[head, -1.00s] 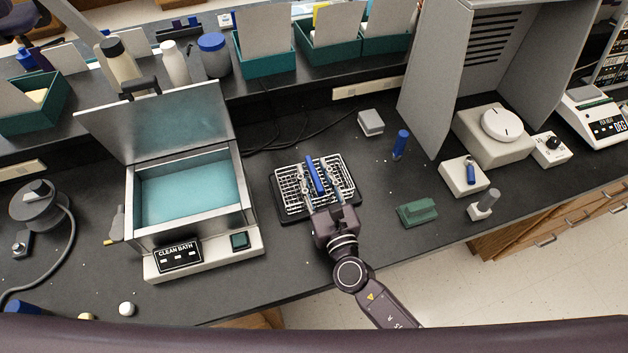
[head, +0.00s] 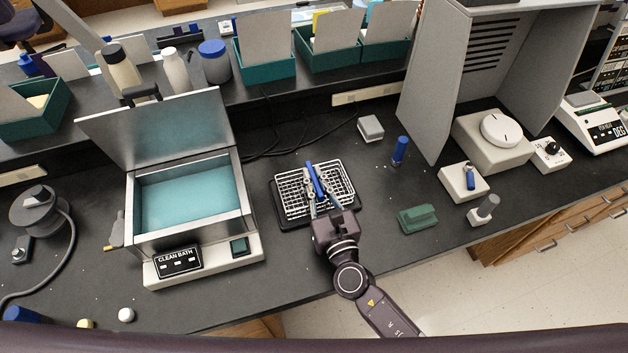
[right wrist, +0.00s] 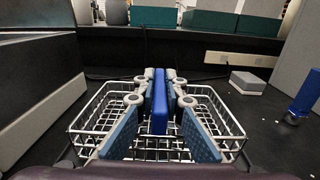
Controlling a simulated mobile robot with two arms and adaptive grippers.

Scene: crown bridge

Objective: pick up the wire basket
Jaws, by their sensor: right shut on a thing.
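The wire basket (head: 291,207) is a pale metal grid with a blue handle (head: 310,168) along its middle. It is at a dark, low stand (head: 287,227) on the black bench; I cannot tell whether it rests on it or is just clear of it. My right gripper (head: 316,184) is shut on the blue handle from the near side. In the right wrist view the finger pads press on both sides of the handle (right wrist: 160,100), and the basket's wire rim (right wrist: 82,112) spreads to left and right. My left gripper is not in view.
The clean bath (head: 190,250), its lid (head: 160,128) raised, stands left of the basket. A green block (head: 417,219), a blue-capped item (head: 400,150) and a small grey box (head: 371,128) are to the right. Bench between bath and basket is clear.

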